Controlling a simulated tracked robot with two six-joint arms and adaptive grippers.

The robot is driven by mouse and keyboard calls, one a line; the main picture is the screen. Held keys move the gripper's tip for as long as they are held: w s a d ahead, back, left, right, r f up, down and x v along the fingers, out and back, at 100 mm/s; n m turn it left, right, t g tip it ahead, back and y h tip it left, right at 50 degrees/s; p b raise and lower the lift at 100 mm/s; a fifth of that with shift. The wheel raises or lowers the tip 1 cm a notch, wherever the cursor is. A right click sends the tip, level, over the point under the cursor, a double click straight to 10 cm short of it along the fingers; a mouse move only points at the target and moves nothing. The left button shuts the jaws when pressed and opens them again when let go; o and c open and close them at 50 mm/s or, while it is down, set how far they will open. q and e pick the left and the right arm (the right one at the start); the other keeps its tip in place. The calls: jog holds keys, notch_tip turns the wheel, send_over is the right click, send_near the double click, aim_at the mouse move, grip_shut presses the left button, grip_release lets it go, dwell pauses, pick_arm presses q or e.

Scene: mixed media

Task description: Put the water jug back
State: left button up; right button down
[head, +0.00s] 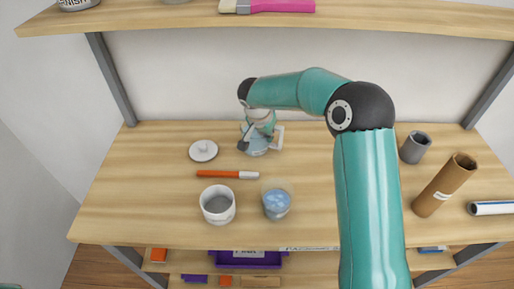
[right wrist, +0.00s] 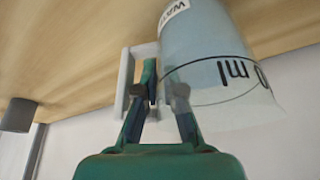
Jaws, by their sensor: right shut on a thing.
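The water jug (head: 255,149) is at the back middle of the wooden table, pale and bluish with a white handle (head: 279,138). In the right wrist view the jug (right wrist: 208,60) shows a label and black "ml" markings. My right gripper (head: 258,129) reaches over the table from the right and partly covers the jug in the head view. In the right wrist view my right gripper (right wrist: 162,95) is shut on the jug by its handle side. I cannot tell whether the jug's base touches the table.
A grey cup (head: 414,147), a cardboard tube (head: 445,185) and a white roll (head: 492,208) are right. A shelf (head: 160,18) hangs above.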

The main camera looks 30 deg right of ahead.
jog(key=c, duration=1.1)
grip_release()
jog(key=shift+f, duration=0.1)
jog(key=c, duration=0.4)
jog(key=shift+o, duration=0.2)
jog(key=shift+w, duration=0.25)
jog(key=shift+r, duration=0.2)
jog(key=shift+a+f, duration=0.1)
jog(key=shift+f, duration=0.15)
jog(key=o, duration=0.3)
